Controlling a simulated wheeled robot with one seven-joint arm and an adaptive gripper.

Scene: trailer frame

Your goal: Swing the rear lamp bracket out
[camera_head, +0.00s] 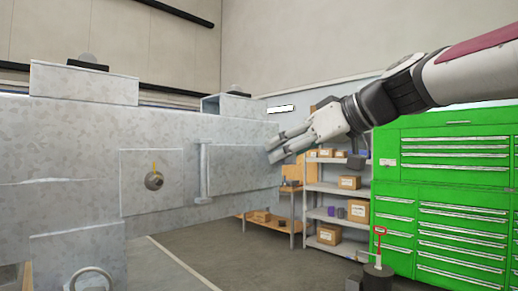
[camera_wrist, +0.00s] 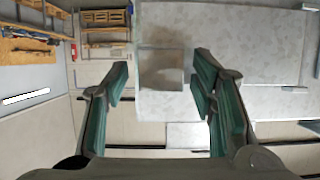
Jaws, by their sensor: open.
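The lamp bracket (camera_head: 240,172) appears to be the flat grey plate on the trailer frame, with an upright post (camera_head: 203,172) at its left edge. It looks nearly flush with the frame. My gripper (camera_head: 272,148) is open at the plate's right end; its fingers overlap that end in the head view. In the wrist view my gripper (camera_wrist: 162,62) has its fingers spread either side of a small grey plate face (camera_wrist: 160,68), likely the bracket's end. I cannot tell whether the fingers touch it. No object is held.
Shelving with boxes (camera_head: 330,188) and a green tool cabinet (camera_head: 450,185) stand to the right. Open floor (camera_head: 230,262) lies between.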

